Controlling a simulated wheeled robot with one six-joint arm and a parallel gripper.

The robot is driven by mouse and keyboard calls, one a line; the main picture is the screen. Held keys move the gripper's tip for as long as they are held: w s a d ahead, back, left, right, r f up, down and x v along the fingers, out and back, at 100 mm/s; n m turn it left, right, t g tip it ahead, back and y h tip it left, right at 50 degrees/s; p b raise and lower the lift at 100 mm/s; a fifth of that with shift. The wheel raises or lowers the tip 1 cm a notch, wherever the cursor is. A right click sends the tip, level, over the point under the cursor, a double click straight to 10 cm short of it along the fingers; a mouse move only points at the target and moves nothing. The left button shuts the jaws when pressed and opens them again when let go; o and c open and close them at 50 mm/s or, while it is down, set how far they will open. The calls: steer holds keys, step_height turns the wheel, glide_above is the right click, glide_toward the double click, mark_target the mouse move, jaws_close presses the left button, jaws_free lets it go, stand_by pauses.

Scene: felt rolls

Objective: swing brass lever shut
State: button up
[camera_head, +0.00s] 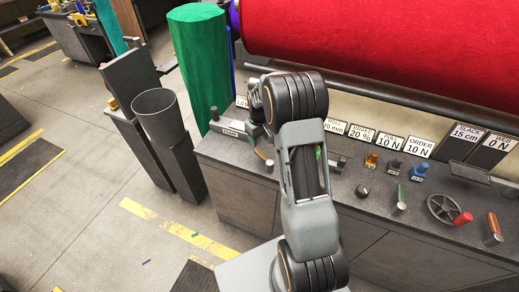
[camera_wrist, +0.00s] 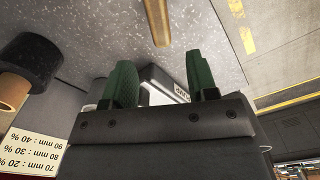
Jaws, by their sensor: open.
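In the wrist view, my gripper (camera_wrist: 162,82) shows two green ribbed fingertips standing apart, with no object held between them. The brass lever (camera_wrist: 157,22) is a narrow bar entering from the top edge, beyond the fingertips and not touching them in the picture. A pale block (camera_wrist: 160,92) with a label lies behind the gap, partly hidden by the gripper body. In the head view, the brass lever (camera_head: 262,154) shows as a short bar on the grey bench top, left of my arm. My fingertips are not clear there.
The grey bench (camera_head: 225,150) carries knobs, a handwheel (camera_head: 444,208) and several label cards. A red felt roll (camera_head: 380,35) lies above its back; a green roll (camera_head: 200,60) stands left. In the wrist view, a placard (camera_wrist: 35,150) and dark cylinder (camera_wrist: 35,60) are left.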

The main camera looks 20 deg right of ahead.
mark_target(259, 151)
step_height(259, 151, down, 7)
steer(key=shift+f+p, duration=0.15)
steer(key=shift+p, duration=0.3)
jaws_close()
stand_by(0.5)
